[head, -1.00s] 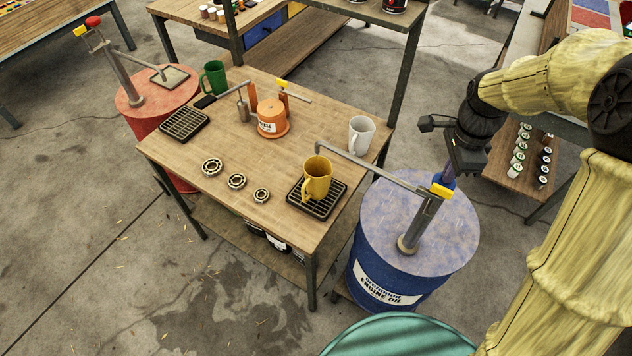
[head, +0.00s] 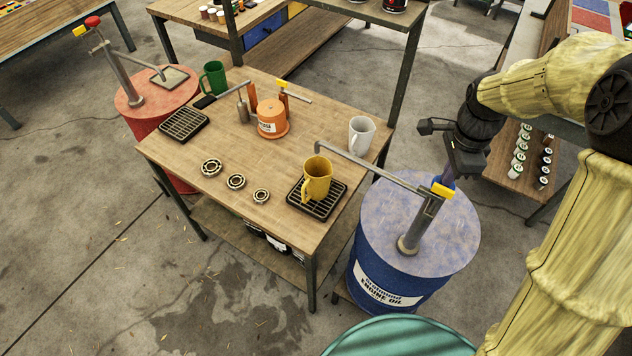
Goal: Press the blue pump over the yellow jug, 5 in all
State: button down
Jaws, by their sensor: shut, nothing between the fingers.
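The blue pump (head: 421,222) stands upright on the blue engine oil drum, with a yellow tag (head: 441,190) near its top. Its spout reaches left over the table, and the spout's tip is above the yellow jug (head: 317,178). The jug stands upright on a black grate (head: 325,208) at the table's right corner. My gripper (head: 448,181) is shut with nothing held and points down at the pump's top, just behind the yellow tag. A blue part shows there, mostly hidden by the gripper; I cannot tell whether they touch.
A grey mug (head: 361,136), an orange pump pot (head: 272,118), a green mug (head: 214,78) and several bearings (head: 236,181) stand on the table (head: 225,215). A red drum (head: 150,95) with its own pump is at left. A teal drum top (head: 400,338) is in front.

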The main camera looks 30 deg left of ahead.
notch_tip(320, 180, up, 8)
jog(key=p, duration=0.6)
jog(key=shift+f, duration=0.25)
dwell(0.7)
jog(key=shift+f, duration=0.1)
dwell(0.5)
jog(key=shift+f+b, duration=0.35)
jog(key=shift+f, duration=0.25)
jog(key=shift+f, duration=0.35)
jog(key=shift+f+b, duration=1.65)
jog(key=shift+f, duration=0.5)
jog(key=shift+s+f+b, duration=0.1)
jog(key=shift+f+b, duration=0.25)
jog(key=shift+f, duration=0.3)
jog(key=shift+r, duration=0.1)
notch_tip(320, 180, up, 8)
jog(key=p, duration=0.6)
jog(key=shift+f, duration=0.2)
